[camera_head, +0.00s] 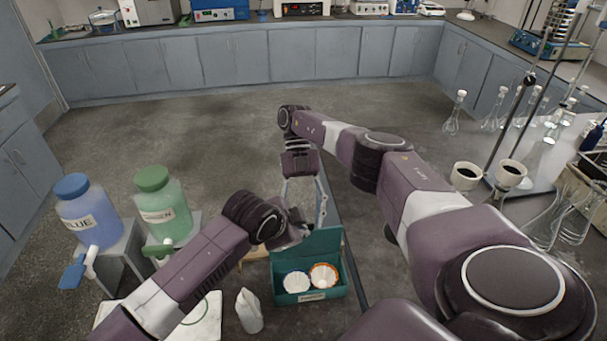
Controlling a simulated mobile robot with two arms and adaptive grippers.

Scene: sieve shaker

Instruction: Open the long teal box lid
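The long teal box (311,297) stands low in the front middle, with a label on its front. Its teal lid (321,242) stands raised at the back, so the inside shows. Inside are two round white items, one with a blue rim (296,282) and one with an orange rim (323,276). My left gripper (298,222) is at the lid's upper left; its fingers are too small and overlapped to read, and I cannot tell if it touches the lid. My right gripper (305,200) is above and behind the lid, with its fingers apart and nothing seen between them.
A white bottle (249,311) stands left of the box. A blue-liquid jug (88,212) and a green-liquid jug (163,205) stand on grey stands at left. Cups (466,176) and glassware fill the right bench. The floor behind is clear.

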